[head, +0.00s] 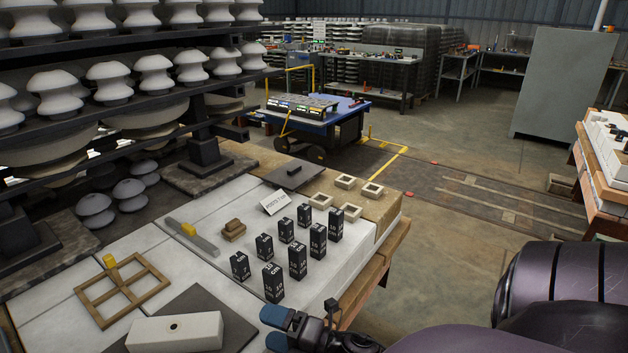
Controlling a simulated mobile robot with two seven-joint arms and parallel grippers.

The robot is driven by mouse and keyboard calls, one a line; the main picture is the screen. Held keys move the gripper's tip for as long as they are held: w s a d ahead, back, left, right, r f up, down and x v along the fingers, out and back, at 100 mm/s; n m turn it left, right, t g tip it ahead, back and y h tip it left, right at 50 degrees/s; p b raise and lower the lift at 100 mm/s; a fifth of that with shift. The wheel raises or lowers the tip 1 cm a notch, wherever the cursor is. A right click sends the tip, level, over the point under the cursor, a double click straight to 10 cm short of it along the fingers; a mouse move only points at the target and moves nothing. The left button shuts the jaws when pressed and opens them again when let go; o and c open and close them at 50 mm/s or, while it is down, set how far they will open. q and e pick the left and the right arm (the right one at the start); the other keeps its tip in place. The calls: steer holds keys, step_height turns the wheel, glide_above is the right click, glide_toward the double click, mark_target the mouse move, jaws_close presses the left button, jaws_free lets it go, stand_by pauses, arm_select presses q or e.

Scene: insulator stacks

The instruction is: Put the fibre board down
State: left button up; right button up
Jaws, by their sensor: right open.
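My right gripper (278,328) is at the bottom centre, its blue fingertips apart with nothing seen between them. It is beside the front edge of the white-topped workbench (140,240). A flat dark grey board (237,327) lies on the bench to the left of the fingertips, partly under a white block with a hole (176,332). A small stack of brown pieces (233,230) lies farther back. I cannot tell for sure which of these is the fibre board. My left gripper is not in view.
Several black marked blocks (298,261) stand on the bench. A wooden frame (123,290), a metal bar with a yellow part (193,237), a small sign (275,202) and square rings (345,182) lie around them. Insulator racks (110,110) rise at left.

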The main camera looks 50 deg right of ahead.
steer(key=s+f+m+g+h, duration=0.2)
steer(key=s+f+m+h, duration=0.3)
steer(key=m, duration=0.7)
steer(key=shift+d+f, duration=0.3)
steer(key=shift+f, duration=0.35)
steer(key=shift+o, duration=0.2)
steer(key=s+a+f+m+g, duration=0.3)
steer(key=s+f+m, duration=0.3)
steer(key=m, duration=0.2)
steer(key=shift+g, duration=0.6)
steer(key=shift+o, duration=0.2)
steer(key=shift+s+a+f+m, duration=0.2)
steer(key=shift+s+m, duration=0.2)
steer(key=shift+m, duration=0.1)
steer(key=shift+w+r, duration=0.1)
